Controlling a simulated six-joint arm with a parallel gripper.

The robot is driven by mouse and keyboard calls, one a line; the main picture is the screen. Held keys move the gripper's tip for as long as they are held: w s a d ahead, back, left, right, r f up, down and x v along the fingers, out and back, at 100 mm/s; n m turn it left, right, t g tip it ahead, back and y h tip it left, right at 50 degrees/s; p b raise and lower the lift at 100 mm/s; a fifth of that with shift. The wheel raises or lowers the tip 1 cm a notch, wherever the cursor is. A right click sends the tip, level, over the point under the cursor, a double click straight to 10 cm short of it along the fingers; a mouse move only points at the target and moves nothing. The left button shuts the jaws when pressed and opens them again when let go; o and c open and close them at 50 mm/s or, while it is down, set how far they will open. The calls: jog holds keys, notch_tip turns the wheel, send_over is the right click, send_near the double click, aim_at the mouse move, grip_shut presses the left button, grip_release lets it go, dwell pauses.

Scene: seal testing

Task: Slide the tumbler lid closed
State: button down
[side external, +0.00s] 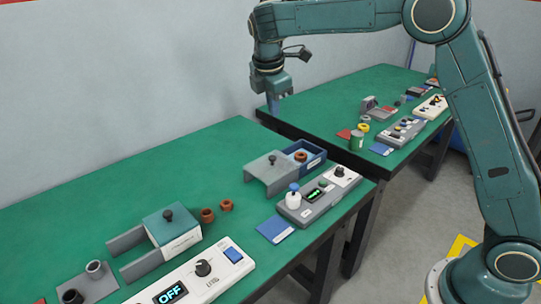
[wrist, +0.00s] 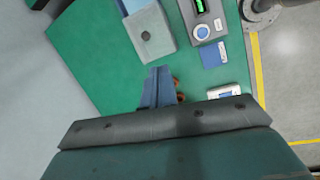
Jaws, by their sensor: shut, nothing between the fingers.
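A blue box (side external: 317,162) stands near the right end of the front green table. Its grey lid (side external: 262,180) with a dark knob (side external: 272,159) sits slid off to the left, so the blue compartment is uncovered and a brown ring (side external: 300,156) shows inside. In the wrist view the grey lid (wrist: 158,48) and part of the blue box (wrist: 131,6) show at the top. My gripper (side external: 273,104) is shut and empty, raised well above the table and apart from the lid. Its fingers (wrist: 157,86) point toward the lid in the wrist view.
A second box with a teal lid (side external: 165,217) and knob stands at left, with two brown rings (side external: 207,215) beside it. A grey control unit (side external: 317,200), a blue card (side external: 275,229) and a white panel (side external: 190,285) line the front edge. The table's back left is clear.

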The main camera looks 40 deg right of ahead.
jog(key=w+a+f+n+g, duration=0.1)
jog(key=w+a+f+n, duration=0.2)
jog(key=w+f, duration=0.3)
notch_tip(320, 180, down, 4)
jog(key=shift+r+n+h, duration=0.15)
jog(key=shift+n+h, duration=0.15)
jog(key=shift+n, duration=0.3)
send_near(270, 167)
jog(key=a+f, duration=0.2)
jog(key=f, duration=0.1)
jog(key=shift+s+a, duration=0.25)
jog(key=shift+a, duration=0.1)
jog(key=d, duration=0.1)
jog(key=d+f, duration=0.1)
jog(key=shift+w+d, duration=0.25)
jog(key=shift+d, duration=0.05)
jog(key=shift+w+d+f, duration=0.1)
jog(key=shift+d+f, duration=0.05)
jog(key=shift+d, duration=0.55)
jog(key=shift+d, duration=0.1)
jog(key=d, duration=1.5)
